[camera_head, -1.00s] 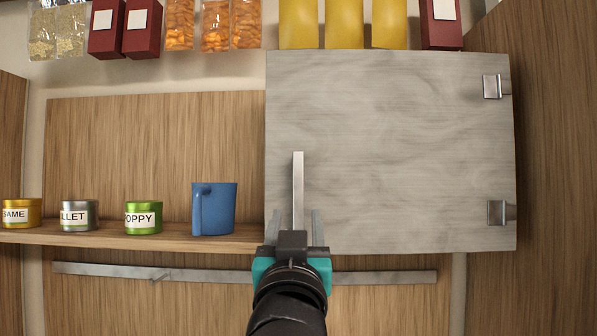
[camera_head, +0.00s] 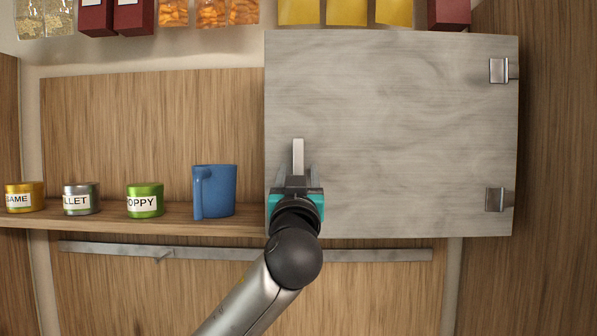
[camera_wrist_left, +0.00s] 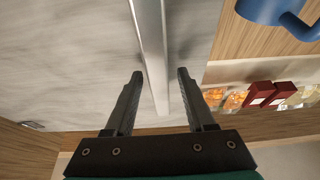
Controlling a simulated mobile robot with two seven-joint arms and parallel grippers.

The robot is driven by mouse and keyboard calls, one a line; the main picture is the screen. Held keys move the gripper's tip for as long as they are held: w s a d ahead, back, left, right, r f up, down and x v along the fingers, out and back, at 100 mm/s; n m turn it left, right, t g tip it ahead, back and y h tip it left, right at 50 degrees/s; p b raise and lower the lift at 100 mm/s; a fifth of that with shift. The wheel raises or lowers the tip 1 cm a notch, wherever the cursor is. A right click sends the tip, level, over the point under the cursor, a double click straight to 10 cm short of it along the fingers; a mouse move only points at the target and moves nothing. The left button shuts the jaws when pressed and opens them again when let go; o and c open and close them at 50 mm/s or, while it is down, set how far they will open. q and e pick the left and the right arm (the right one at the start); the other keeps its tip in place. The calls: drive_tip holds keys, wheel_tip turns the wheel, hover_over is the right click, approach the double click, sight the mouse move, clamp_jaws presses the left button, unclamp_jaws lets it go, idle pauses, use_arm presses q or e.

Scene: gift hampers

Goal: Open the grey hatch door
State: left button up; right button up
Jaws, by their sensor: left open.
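The grey hatch door (camera_head: 390,130) is a flat streaked panel, shut across the right part of the shelf, with two metal hinges (camera_head: 497,70) on its right edge. Its vertical bar handle (camera_head: 298,155) is near the left edge. My left gripper (camera_head: 295,175) is in front of the lower part of the handle and hides it there. In the left wrist view the open fingers (camera_wrist_left: 158,75) stand on either side of the handle bar (camera_wrist_left: 150,40), with gaps on both sides. Whether they touch the door cannot be told. My right gripper is not in view.
A blue mug (camera_head: 214,190) stands on the shelf (camera_head: 150,217) just left of the door. A green tin (camera_head: 145,200), a silver tin (camera_head: 81,198) and a yellow tin (camera_head: 25,197) stand farther left. A metal rail (camera_head: 375,255) runs below the shelf.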

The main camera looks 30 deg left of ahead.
use_arm(q)
drive_tip(key=shift+c, duration=0.2)
clamp_jaws()
idle(1.1)
